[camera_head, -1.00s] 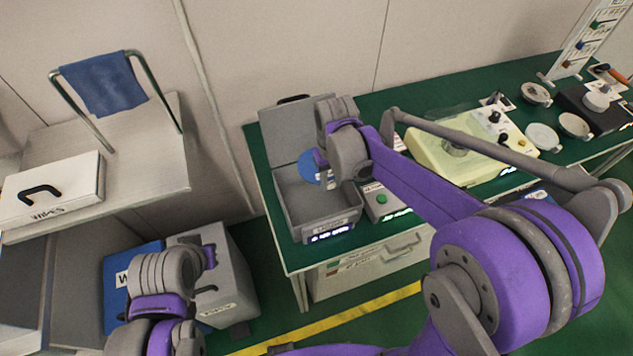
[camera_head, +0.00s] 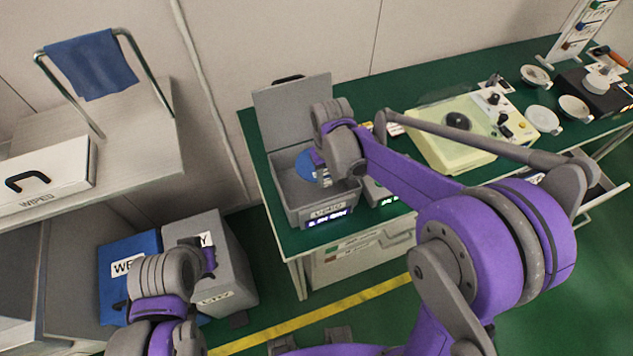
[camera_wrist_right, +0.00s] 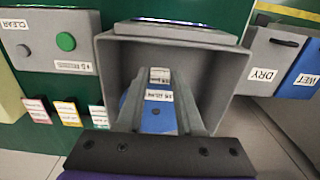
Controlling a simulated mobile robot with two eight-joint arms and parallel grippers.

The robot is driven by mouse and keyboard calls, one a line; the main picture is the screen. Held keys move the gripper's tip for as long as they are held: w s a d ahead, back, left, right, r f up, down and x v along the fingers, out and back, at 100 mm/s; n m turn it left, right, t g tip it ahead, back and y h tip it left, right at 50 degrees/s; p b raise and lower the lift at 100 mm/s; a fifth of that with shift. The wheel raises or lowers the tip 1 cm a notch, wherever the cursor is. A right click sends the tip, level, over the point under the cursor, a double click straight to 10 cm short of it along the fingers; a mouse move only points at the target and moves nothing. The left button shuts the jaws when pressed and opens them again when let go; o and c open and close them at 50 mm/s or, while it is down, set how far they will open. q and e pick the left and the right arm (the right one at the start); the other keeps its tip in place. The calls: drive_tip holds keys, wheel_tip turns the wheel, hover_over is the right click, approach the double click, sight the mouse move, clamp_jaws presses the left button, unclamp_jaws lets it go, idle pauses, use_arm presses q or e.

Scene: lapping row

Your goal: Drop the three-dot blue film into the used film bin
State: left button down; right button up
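The blue film (camera_head: 307,166) is a round disc at my right gripper (camera_head: 322,166), over the open mouth of a grey lidded box (camera_head: 279,186) on the green bench. In the right wrist view the film (camera_wrist_right: 158,123) shows white labels and one dark dot. My right gripper's fingers (camera_wrist_right: 160,85) close in on it, pointing into the box (camera_wrist_right: 215,70). I cannot read the box's front label, nor count three dots. My left gripper (camera_head: 209,262) is low at the left, near the floor bins; its fingers are mostly hidden. No thing shows in it.
A blue WET bin (camera_head: 115,262) and grey DRY bin (camera_head: 225,262) stand on the floor. A button unit with a green button (camera_wrist_right: 65,41) is beside the box. A pale yellow machine (camera_head: 440,150) and several dishes are farther right. A WIPED case (camera_head: 60,185) is at left.

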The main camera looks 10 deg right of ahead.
drive_tip(key=o, duration=0.4)
wheel_tip(320, 180, up, 11)
drive_tip(key=shift+f, duration=0.1)
idle(0.3)
idle(0.4)
drive_tip(key=s+d+f+t, duration=0.1)
drive_tip(key=s+d+t, duration=0.1)
drive_tip(key=s, duration=0.3)
drive_tip(key=s+d+f+m+t, duration=0.1)
drive_tip(key=s+d+t, duration=0.1)
drive_tip(key=s, duration=0.4)
drive_tip(key=s+d+f+m+t, duration=0.1)
drive_tip(key=s+d+f, duration=0.1)
drive_tip(key=s, duration=0.3)
drive_tip(key=shift+s+d+t, duration=0.25)
drive_tip(key=shift+s+t, duration=0.05)
drive_tip(key=shift+t, duration=0.1)
